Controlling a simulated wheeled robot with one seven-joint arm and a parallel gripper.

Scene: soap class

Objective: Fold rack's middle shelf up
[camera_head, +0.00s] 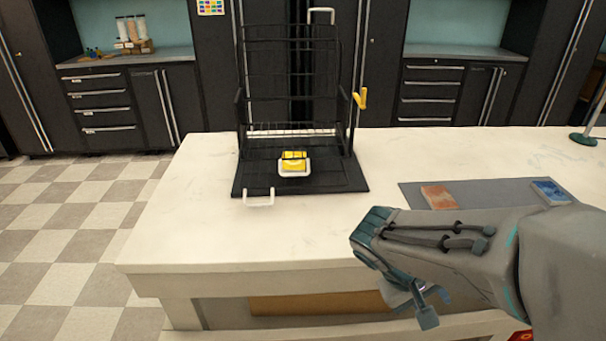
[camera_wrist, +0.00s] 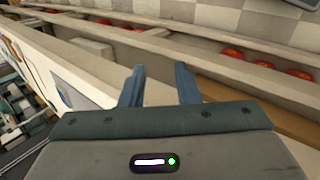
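The black wire rack (camera_head: 290,60) stands on the white counter, its tall back upright. Its dark base (camera_head: 340,180) lies flat with a white handle (camera_head: 258,199) at the front left. Another white handle (camera_head: 321,12) sits at the top, and a yellow lever-like piece (camera_head: 360,98) is on the right side. Pale wires (camera_head: 290,127) cross the rack low down; I cannot tell which level is the middle shelf. My gripper (camera_head: 414,302) is at the counter's front edge, right of and nearer than the rack. The wrist view shows its two fingers (camera_wrist: 160,82) apart with nothing between them.
A yellow block on a white holder (camera_head: 294,166) is at the rack's base. A grey mat (camera_head: 490,194) with an orange-brown block (camera_head: 438,197) and a blue block (camera_head: 550,191) lies on the right. The counter (camera_head: 250,238) before the rack is clear.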

